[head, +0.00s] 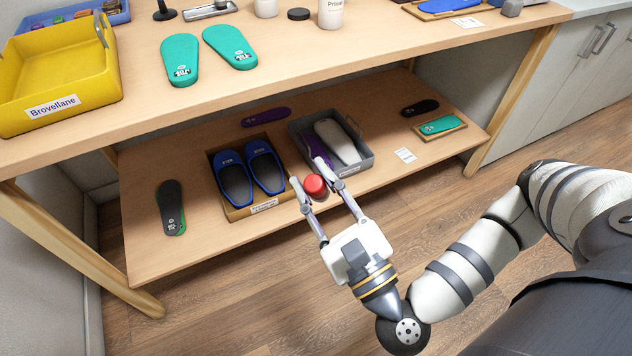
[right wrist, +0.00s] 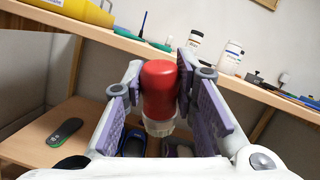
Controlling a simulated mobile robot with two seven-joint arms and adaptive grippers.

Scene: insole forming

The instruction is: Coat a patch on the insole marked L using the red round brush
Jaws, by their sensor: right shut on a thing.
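My right gripper (head: 308,172) is shut on the red round brush (head: 315,186), held in front of the lower shelf. In the right wrist view the brush (right wrist: 159,85) stands between the purple finger pads, red body up and a pale, bristle-like end down. Two teal insoles (head: 180,60) (head: 230,46) lie side by side on the tabletop, well above and left of the gripper in the head view. Their dark markings are too small to read, so I cannot tell which is L. My left gripper is out of view.
The tabletop (head: 300,80) overhangs the lower shelf (head: 340,205). A yellow bin (head: 60,65) stands at the left; a white bottle (head: 331,12) and dark lid (head: 298,14) stand at the back. The shelf holds blue slippers (head: 235,185) in a box, a grey tray (head: 367,162) and loose insoles.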

